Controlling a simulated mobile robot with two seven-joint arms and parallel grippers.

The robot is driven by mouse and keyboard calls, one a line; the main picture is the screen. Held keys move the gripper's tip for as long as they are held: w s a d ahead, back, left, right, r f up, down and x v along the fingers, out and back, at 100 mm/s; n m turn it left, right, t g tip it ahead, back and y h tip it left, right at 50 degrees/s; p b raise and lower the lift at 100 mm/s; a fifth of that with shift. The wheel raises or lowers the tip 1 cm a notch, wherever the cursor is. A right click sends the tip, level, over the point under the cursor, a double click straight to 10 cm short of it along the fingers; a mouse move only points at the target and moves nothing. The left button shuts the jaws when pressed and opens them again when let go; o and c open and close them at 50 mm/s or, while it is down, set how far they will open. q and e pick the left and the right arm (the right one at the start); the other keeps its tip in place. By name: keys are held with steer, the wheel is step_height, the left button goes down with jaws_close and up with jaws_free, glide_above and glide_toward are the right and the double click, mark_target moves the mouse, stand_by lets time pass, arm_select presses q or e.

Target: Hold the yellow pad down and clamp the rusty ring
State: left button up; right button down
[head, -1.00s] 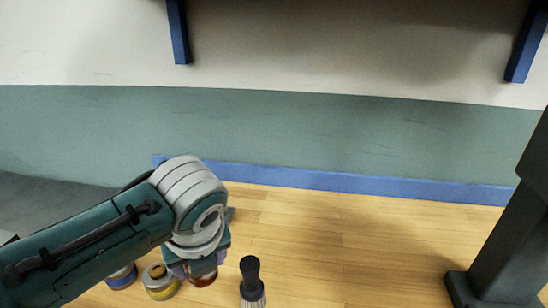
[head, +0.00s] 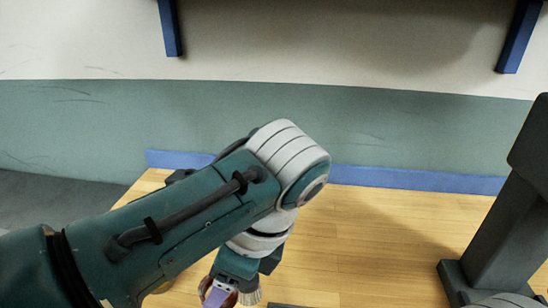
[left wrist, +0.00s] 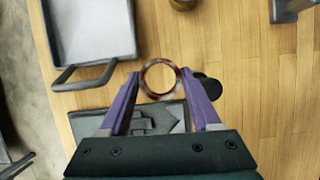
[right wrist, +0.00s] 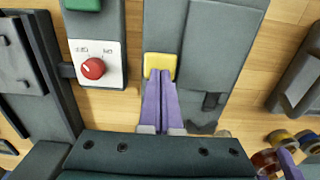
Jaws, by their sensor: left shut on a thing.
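The rusty ring (left wrist: 145,78) is a brown band between the purple fingertips of my left gripper (left wrist: 159,82) in the left wrist view. That gripper is shut on the ring and holds it. In the head view my left gripper (head: 220,296) is at the bottom edge, with part of the ring beside it. The yellow pad (right wrist: 159,62) sits at the end of a grey machine's narrow slot in the right wrist view. My right gripper (right wrist: 160,80) is shut, its fingertips at the pad's near edge. I cannot tell whether they press on it.
The machine has a panel with a red knob (right wrist: 93,69) and a green button (right wrist: 83,4). A grey tray (left wrist: 92,30) stands in the left wrist view. The wooden table (head: 370,235) is clear toward the back.

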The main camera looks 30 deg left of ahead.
arm_select(q)
steer(key=d+m+t, duration=0.2)
steer(key=m, duration=0.3)
steer(key=w+d+f+m+t+h, duration=0.1)
steer(key=d+m, duration=0.2)
steer(key=m, duration=0.2)
steer(key=d+f+m+t+h, duration=0.1)
steer(key=d+m+t, duration=0.1)
steer(key=m, duration=0.4)
steer(key=shift+w+d+f+t, duration=0.1)
steer(key=shift+d+t, duration=0.05)
steer(key=shift+d, duration=0.25)
steer(key=shift+w+d+f+t, duration=0.1)
steer(key=shift+d+t, duration=0.05)
steer(key=shift+d, duration=0.2)
steer(key=shift+d+m+h, duration=0.5)
steer(key=shift+m, duration=0.3)
arm_select(e)
steer(key=shift+f, duration=0.1)
steer(key=shift+f, duration=1.5)
arm_select(q)
steer(key=shift+f, duration=2.85)
